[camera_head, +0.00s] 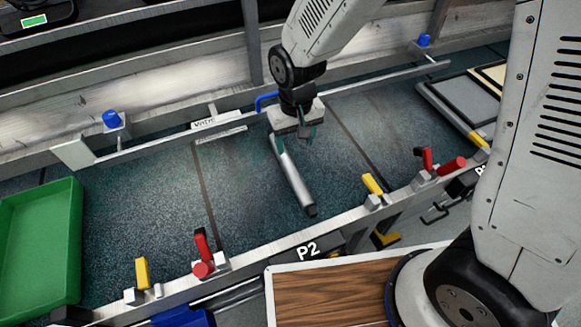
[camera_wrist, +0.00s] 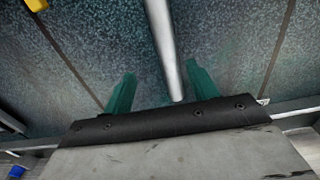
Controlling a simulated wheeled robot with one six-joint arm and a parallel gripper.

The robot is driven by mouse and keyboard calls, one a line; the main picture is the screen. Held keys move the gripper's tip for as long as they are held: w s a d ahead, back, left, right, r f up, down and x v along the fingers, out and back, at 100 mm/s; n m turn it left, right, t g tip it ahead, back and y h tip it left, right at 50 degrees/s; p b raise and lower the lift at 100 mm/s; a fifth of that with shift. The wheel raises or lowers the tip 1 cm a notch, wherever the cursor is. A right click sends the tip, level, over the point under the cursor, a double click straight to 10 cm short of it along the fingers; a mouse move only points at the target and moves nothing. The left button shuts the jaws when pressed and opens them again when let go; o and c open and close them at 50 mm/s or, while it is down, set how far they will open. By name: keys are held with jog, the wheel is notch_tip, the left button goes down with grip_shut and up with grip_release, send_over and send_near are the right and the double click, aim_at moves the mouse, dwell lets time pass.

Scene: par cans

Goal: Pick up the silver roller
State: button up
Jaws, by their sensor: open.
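The silver roller (camera_head: 293,177) lies on the dark speckled surface, slanting down and to the right, with a dark cap at its near end. My gripper (camera_head: 292,141) is over its far end, with green fingers pointing down. In the wrist view, the roller (camera_wrist: 163,45) runs from the top edge down between the two open fingers of my gripper (camera_wrist: 160,85), nearer the right finger. The fingers do not appear to touch it. The roller's near end is out of the wrist view.
A green bin (camera_head: 40,245) stands at the left. A front rail (camera_head: 270,248) carries red and yellow levers (camera_head: 202,255). A thin metal bar (camera_head: 180,138) runs along the back, with blue knobs (camera_head: 111,119) near its ends. The surface around the roller is clear.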

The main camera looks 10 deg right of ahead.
aim_at(290, 164)
jog(key=f, duration=0.6)
jog(key=a+f, duration=0.1)
jog(key=f, duration=0.2)
jog(key=shift+a+f, duration=0.1)
jog(key=shift+f, duration=0.2)
jog(key=shift+w, duration=0.1)
grip_shut()
